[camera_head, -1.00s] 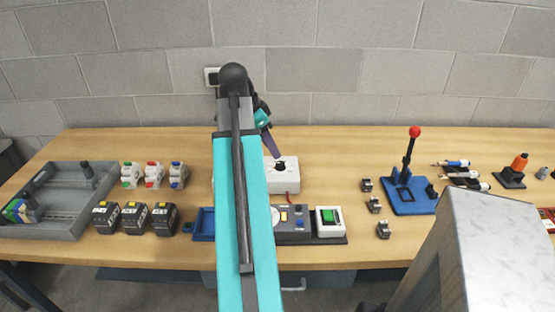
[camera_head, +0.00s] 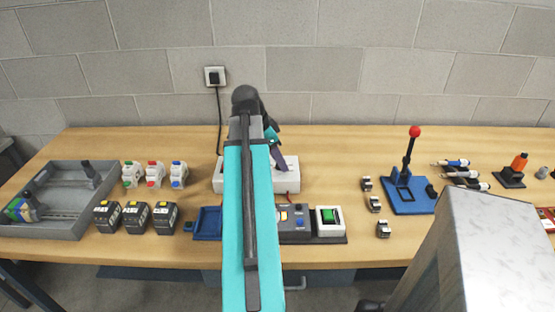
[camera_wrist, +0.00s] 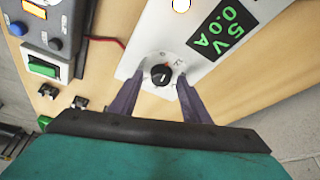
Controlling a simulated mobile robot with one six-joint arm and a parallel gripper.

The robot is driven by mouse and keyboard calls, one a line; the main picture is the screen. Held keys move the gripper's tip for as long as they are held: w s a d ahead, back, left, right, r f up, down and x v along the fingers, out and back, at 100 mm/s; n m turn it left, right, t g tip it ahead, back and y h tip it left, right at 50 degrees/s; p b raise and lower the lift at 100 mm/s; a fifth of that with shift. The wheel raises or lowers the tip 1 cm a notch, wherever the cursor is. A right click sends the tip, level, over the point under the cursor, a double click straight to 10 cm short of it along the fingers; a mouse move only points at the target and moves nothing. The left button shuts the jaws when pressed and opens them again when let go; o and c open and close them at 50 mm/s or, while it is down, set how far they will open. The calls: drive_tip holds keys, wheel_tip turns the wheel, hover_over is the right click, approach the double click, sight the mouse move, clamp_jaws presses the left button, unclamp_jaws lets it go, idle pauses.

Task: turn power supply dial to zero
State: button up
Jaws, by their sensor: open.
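The power supply (camera_head: 291,178) is a white box on the bench behind my arm, partly hidden by it. In the wrist view its white face (camera_wrist: 150,38) carries a black dial (camera_wrist: 161,75) with a pale pointer mark. A dark display (camera_wrist: 222,28) with green digits beside the dial reads about 5 V and 0.0 A. My gripper (camera_wrist: 157,97) is open, with one dark purple finger on each side of the dial in the picture. I cannot tell whether the fingers touch it. In the head view the gripper (camera_head: 281,162) is over the power supply.
A grey control panel (camera_head: 293,222) and a green switch box (camera_head: 329,219) lie in front of the power supply. Small connectors (camera_head: 375,204) and a red-knobbed lever (camera_head: 409,180) stand to the right. A cable (camera_head: 218,120) hangs from the wall socket.

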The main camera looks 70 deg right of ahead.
drive_tip(key=c, duration=1)
drive_tip(key=shift+c, duration=0.2)
drive_tip(key=shift+s+a, duration=0.1)
drive_tip(key=shift+s+a+n+t+p, duration=0.1)
drive_tip(key=shift+n+t+p, duration=0.2)
drive_tip(key=shift+n+p, duration=0.55)
drive_tip(key=shift+n+t+h, duration=0.3)
drive_tip(key=shift+n+h, duration=0.1)
drive_tip(key=shift+n, duration=0.75)
drive_tip(key=o, duration=1)
drive_tip(key=shift+o, duration=0.2)
